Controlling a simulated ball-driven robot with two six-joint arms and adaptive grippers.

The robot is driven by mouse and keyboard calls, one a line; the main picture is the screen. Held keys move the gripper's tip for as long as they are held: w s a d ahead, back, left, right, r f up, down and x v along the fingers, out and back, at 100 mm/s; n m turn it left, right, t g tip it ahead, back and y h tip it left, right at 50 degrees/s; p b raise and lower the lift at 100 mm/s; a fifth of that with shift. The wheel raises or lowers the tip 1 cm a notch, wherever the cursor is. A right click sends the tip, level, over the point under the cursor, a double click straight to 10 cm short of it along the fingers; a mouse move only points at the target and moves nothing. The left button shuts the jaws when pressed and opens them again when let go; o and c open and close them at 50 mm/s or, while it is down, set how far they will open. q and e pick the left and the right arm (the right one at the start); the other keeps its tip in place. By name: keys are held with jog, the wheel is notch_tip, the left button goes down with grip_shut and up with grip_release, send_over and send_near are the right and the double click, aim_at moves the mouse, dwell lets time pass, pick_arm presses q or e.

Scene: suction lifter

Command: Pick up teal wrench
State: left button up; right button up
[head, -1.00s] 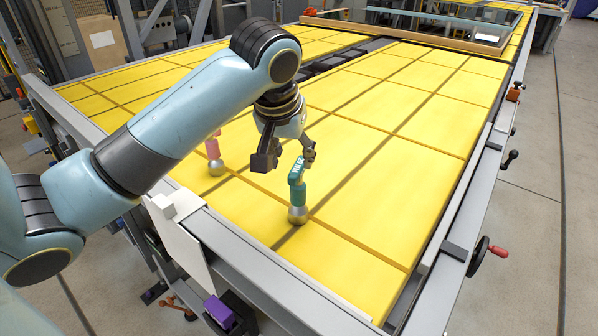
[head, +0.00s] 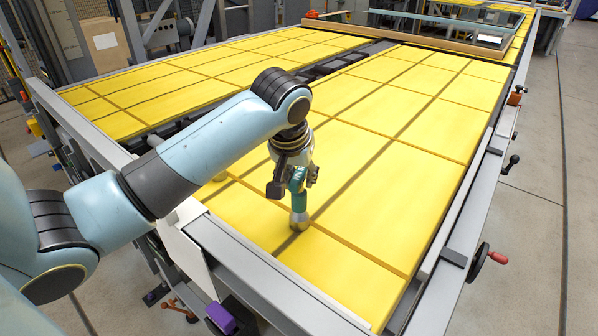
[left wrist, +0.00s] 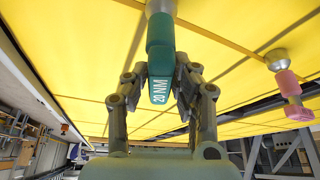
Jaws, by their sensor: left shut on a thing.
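The teal wrench (head: 298,184) stands upright on the yellow table surface, its round silver end (head: 299,219) at the bottom. In the left wrist view the teal wrench (left wrist: 160,62) shows "20 NM" lettering and sits between the fingers. My left gripper (head: 295,184) is shut on its upper part; the gripper also shows in the left wrist view (left wrist: 161,84). The silver end appears to rest on or very near the yellow surface; I cannot tell which. My right gripper is not in view.
A pink tool (left wrist: 287,88) with a silver end stands to one side in the left wrist view; my arm mostly hides it in the head view. A purple block (head: 220,316) is by the table's front edge. The yellow table (head: 400,190) is clear to the right.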

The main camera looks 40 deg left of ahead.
pick_arm(q)
grip_shut()
jog(key=shift+w+r, duration=0.1)
jog(key=shift+r, duration=0.3)
jog(key=v, duration=0.2)
jog(key=b+v, duration=0.1)
jog(key=shift+w+r, duration=0.15)
jog(key=shift+r, duration=0.3)
jog(key=s+d+r, duration=0.6)
jog(key=s+d, duration=0.1)
jog(key=s, duration=0.1)
jog(key=shift+r, duration=0.25)
jog(key=shift+s, duration=0.1)
jog(key=shift+o, duration=1.5)
grip_release()
grip_shut()
